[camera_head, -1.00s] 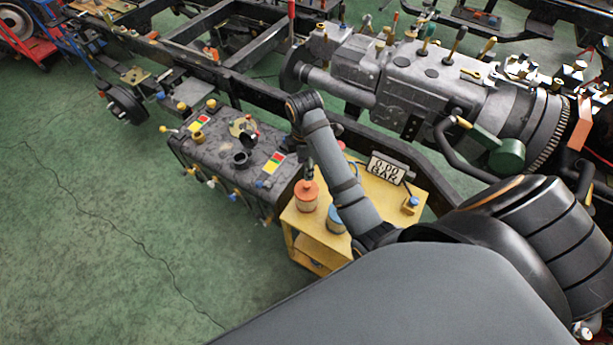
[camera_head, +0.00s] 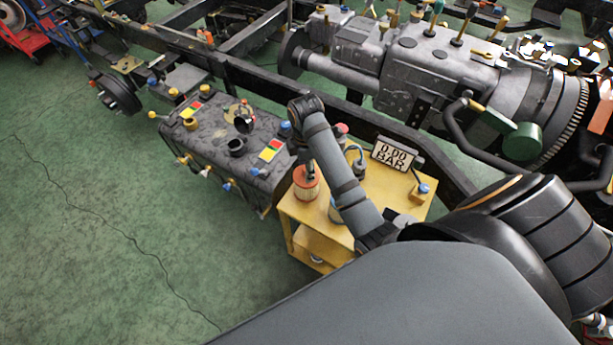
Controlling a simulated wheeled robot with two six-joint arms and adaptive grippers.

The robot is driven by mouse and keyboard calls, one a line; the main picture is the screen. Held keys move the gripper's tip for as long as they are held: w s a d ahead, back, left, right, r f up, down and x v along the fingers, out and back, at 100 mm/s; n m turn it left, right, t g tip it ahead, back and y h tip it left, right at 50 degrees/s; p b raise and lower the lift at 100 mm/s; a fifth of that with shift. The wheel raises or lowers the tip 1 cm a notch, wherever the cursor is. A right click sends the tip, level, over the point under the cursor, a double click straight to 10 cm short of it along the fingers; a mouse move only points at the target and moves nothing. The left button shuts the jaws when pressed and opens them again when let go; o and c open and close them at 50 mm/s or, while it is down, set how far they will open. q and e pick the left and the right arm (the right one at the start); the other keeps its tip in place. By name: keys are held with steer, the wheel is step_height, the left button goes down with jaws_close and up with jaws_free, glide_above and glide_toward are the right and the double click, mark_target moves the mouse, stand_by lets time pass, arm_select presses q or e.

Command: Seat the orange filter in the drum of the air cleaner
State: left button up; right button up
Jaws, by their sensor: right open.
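The orange filter (camera_head: 306,185) stands upright on the left part of the yellow cart's top. My right gripper (camera_head: 304,164) is open, just above the filter's top; whether its fingers touch the filter is too small to tell. My right forearm reaches over the cart from the lower right. A short black cylinder with an open top (camera_head: 236,147) sits on the dark box left of the cart, with a tilted round black part (camera_head: 244,124) behind it. I cannot tell whether this is the air cleaner's drum. My left gripper is out of view.
The dark box (camera_head: 200,140) has coloured caps. The chassis rail and a grey gearbox (camera_head: 400,70) lie behind. Green floor is clear at left.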

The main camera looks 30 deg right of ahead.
steer(key=shift+s+r, duration=0.1)
steer(key=shift+r, duration=0.05)
steer(key=shift+c, duration=1.2)
jaws_close()
